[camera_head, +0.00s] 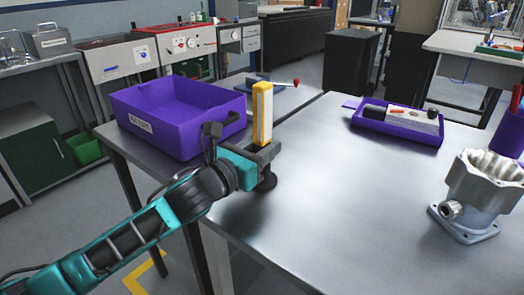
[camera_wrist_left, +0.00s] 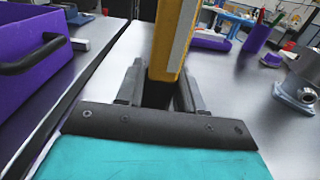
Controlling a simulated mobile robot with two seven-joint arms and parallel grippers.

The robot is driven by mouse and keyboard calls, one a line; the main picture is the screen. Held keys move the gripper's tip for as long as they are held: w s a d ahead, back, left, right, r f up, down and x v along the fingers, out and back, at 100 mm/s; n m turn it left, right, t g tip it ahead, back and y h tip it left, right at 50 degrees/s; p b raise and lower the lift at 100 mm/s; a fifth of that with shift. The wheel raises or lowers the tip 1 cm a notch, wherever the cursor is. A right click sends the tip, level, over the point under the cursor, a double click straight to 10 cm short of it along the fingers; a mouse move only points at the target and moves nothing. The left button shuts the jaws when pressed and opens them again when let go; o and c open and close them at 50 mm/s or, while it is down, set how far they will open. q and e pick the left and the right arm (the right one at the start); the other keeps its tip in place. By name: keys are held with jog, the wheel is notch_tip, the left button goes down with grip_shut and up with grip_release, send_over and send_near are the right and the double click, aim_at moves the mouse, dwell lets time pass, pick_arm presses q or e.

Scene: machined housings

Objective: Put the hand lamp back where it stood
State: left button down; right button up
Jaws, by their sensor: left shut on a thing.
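The hand lamp (camera_head: 262,115) is a yellow upright bar with a pale strip on its face and a dark lower part. My left gripper (camera_head: 266,155) is shut on its lower part and holds it upright at the left edge of the steel table (camera_head: 320,215). A dark round base shows just under the gripper; I cannot tell whether it rests on the table. In the left wrist view the lamp (camera_wrist_left: 175,45) stands between the two fingers (camera_wrist_left: 158,92), its top cut off by the frame. My right gripper is not in view.
A purple bin (camera_head: 165,125) with a black handle stands close left of the gripper, on a neighbouring table. A purple tray (camera_head: 400,130) with small items lies at the back right. A metal housing (camera_head: 470,200) stands at the right. The table's middle is clear.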

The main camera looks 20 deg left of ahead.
pick_arm(q)
jog(key=c, duration=0.7)
grip_release()
jog(key=shift+f, duration=0.1)
jog(key=v, duration=1)
jog(key=shift+r+v, duration=0.25)
jog(key=shift+v, duration=0.75)
